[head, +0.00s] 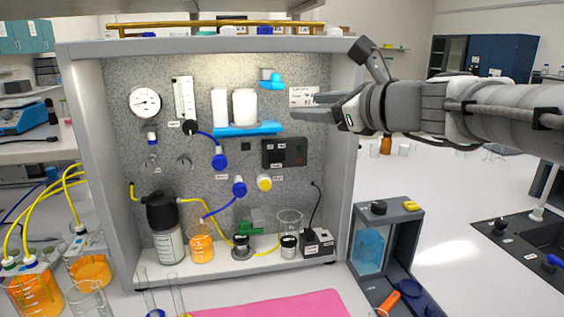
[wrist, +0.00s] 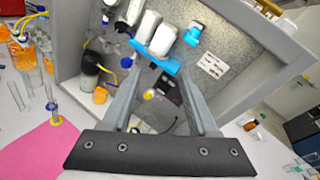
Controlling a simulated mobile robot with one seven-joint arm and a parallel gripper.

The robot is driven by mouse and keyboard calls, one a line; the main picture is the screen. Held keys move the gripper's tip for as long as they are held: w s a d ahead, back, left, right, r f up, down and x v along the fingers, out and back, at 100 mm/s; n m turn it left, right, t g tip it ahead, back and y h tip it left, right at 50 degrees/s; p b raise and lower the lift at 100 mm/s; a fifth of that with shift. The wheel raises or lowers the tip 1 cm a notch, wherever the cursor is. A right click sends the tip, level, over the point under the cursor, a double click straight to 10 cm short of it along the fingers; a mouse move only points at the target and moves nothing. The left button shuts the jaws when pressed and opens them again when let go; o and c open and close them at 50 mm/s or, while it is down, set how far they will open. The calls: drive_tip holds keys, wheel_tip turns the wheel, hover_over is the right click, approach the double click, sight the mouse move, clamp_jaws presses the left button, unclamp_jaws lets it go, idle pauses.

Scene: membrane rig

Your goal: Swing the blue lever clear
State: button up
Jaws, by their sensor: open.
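A small bright blue lever-like piece (head: 272,81) sticks out from a grey mount high on the speckled panel, right of the white cylinders. It also shows in the wrist view (wrist: 194,35), above my right finger. A longer blue bar (head: 247,129) runs under the white cylinders (head: 244,106); I cannot tell for sure which of the two is the lever. My gripper (head: 303,107) is open and empty, in front of the panel's right part, below and right of the blue piece. In the wrist view my fingers (wrist: 160,68) stand apart, with the blue bar beyond their tips.
A white label (head: 303,97) is right by my fingers. A black control box (head: 284,152) and blue and yellow knobs sit lower on the panel. The grey frame wall (head: 345,160) is under my arm. Bottles and beakers stand on the rig's floor; a pink mat (head: 275,305) lies in front.

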drive_tip(key=s+a+f+n+g+h+p, duration=0.2)
drive_tip(key=s+f+n+g+p, duration=0.1)
drive_tip(key=s+f+n, duration=0.4)
drive_tip(key=shift+s+a+n+g, duration=0.15)
drive_tip(key=shift+s+n+g, duration=0.55)
drive_tip(key=shift+s+n, duration=1.2)
drive_tip(key=shift+f, duration=0.1)
